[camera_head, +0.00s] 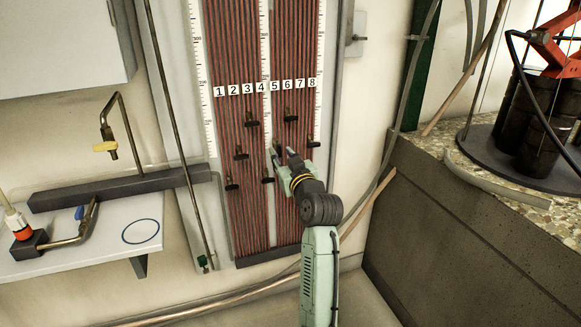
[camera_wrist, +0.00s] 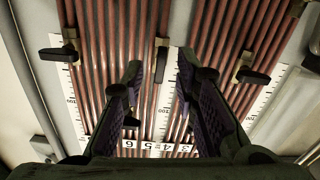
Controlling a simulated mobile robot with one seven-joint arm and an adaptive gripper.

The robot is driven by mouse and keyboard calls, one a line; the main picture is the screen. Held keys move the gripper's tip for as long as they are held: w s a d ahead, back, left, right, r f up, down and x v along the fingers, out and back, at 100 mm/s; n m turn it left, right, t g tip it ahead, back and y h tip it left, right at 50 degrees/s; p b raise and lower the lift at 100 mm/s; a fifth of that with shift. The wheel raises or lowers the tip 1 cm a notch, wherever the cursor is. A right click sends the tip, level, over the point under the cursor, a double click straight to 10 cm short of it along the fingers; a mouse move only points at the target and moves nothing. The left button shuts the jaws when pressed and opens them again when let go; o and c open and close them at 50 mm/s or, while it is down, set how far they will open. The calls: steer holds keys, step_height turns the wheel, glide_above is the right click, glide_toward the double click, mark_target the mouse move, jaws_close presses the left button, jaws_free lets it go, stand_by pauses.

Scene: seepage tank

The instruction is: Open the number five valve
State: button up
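The number five valve (camera_head: 276,145) sits below the 5 label on the tube board. It is most likely the middle valve (camera_wrist: 161,62) in the wrist view, where the labels are upside down. Its dark handle lies along the tubes, while the neighbouring handles lie across them. My gripper (camera_head: 284,152) is at the board beside this valve. In the wrist view my gripper (camera_wrist: 158,72) is open, with one finger on each side of the handle and gaps visible. I cannot tell whether a finger touches it.
Close by are the number six valve (camera_head: 290,118), the number four valve (camera_head: 267,180) and the right-hand valve (camera_head: 312,144). A shelf (camera_head: 125,225) with pipework stands left. A stone-topped block (camera_head: 440,215) stands right.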

steer(key=v, duration=1)
